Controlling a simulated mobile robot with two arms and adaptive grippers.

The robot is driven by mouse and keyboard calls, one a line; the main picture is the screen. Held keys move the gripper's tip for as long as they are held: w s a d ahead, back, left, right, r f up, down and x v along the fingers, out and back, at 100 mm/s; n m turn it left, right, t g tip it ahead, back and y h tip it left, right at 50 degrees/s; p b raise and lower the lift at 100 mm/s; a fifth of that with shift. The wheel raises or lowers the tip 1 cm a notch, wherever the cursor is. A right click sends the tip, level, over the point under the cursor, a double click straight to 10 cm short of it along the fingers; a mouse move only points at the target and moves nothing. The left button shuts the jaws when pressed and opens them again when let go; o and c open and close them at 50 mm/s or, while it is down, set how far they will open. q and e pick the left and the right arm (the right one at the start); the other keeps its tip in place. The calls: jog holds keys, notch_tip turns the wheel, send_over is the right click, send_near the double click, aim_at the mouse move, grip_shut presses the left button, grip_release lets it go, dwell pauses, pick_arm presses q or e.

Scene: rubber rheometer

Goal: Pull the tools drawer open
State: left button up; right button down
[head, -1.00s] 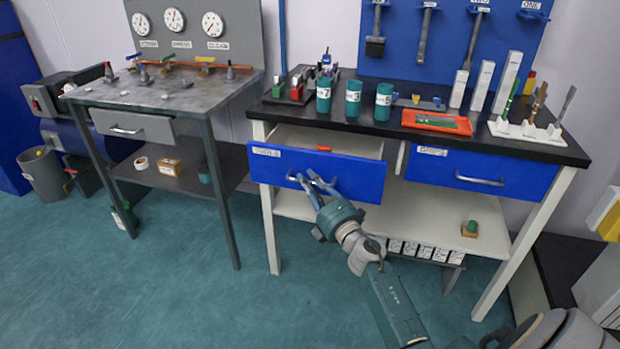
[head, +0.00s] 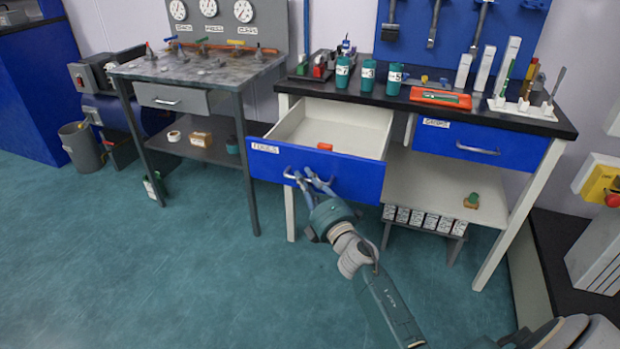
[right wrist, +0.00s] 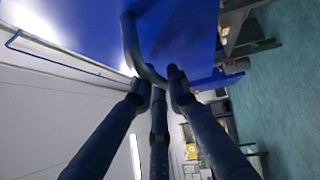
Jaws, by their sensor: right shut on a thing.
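The tools drawer (head: 268,166) has a blue front with a white label and a pale inside. It stands well out from the bench, and an orange-red thing (head: 325,147) shows at its front edge. My right gripper (head: 308,180) is shut on the drawer's metal handle, left of the front's middle. In the right wrist view the curved handle (right wrist: 140,52) runs between the fingers of my right gripper (right wrist: 160,82), against the blue front. My left gripper is not in view.
The bench's black top (head: 430,108) holds teal cups (head: 367,77), an orange tray (head: 441,97) and white blocks. A second blue drawer (head: 480,146) on the right is closed. A grey table (head: 190,68) stands to the left. The teal floor before the drawer is clear.

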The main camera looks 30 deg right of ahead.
dwell(0.3)
jog(key=c, duration=1.9)
grip_release()
jog(key=shift+s, duration=0.1)
jog(key=shift+c, duration=0.2)
jog(key=s+f, duration=0.1)
jog(key=s, duration=1.1)
jog(key=shift+a+f, duration=0.35)
